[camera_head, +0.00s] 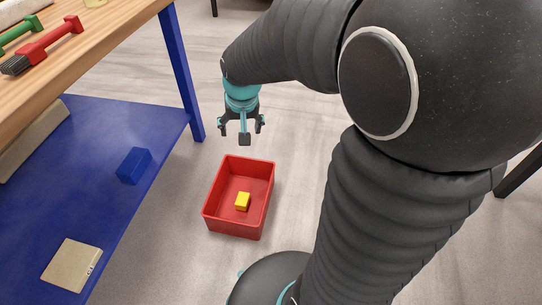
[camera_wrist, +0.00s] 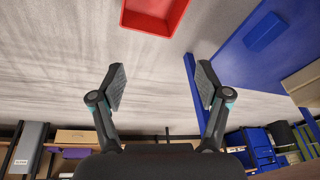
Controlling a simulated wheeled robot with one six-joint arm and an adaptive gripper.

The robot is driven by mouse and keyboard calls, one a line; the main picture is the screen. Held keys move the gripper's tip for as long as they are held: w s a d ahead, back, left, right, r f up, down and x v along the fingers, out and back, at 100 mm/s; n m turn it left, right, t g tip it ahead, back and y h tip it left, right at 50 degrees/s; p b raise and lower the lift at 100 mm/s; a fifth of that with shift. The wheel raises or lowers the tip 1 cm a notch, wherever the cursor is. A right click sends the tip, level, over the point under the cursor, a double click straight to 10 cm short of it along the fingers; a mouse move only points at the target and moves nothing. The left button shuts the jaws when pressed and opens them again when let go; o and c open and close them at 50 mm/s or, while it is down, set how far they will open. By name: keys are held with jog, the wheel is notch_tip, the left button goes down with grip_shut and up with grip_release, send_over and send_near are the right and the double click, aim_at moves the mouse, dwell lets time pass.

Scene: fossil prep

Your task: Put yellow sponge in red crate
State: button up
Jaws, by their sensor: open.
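The yellow sponge (camera_head: 243,201) lies inside the red crate (camera_head: 214,193), on its bottom. The crate stands on the floor beside the blue lower shelf. My gripper (camera_head: 243,137) hangs above and behind the crate in the head view, apart from the crate and the sponge. In the wrist view my gripper (camera_wrist: 160,88) has its fingers spread wide with nothing between them. Part of the red crate (camera_wrist: 152,14) shows at the top of the wrist view; the sponge does not show there.
A workbench with a wooden top (camera_head: 110,40) and a blue lower shelf (camera_head: 110,195) stands at left. A blue block (camera_head: 134,165) and a beige box (camera_head: 72,264) lie on the shelf. Red (camera_head: 48,45) and green-handled (camera_head: 20,32) brushes lie on top. The floor around the crate is clear.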

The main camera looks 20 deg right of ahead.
jog(key=s+r+n+t, duration=0.1)
jog(key=s+r, duration=0.3)
jog(key=s, duration=0.5)
jog(key=s+r+n+t, duration=0.1)
jog(key=s+r, duration=0.3)
jog(key=s, duration=0.6)
jog(key=shift+r+n, duration=0.3)
jog(key=shift+n, duration=0.1)
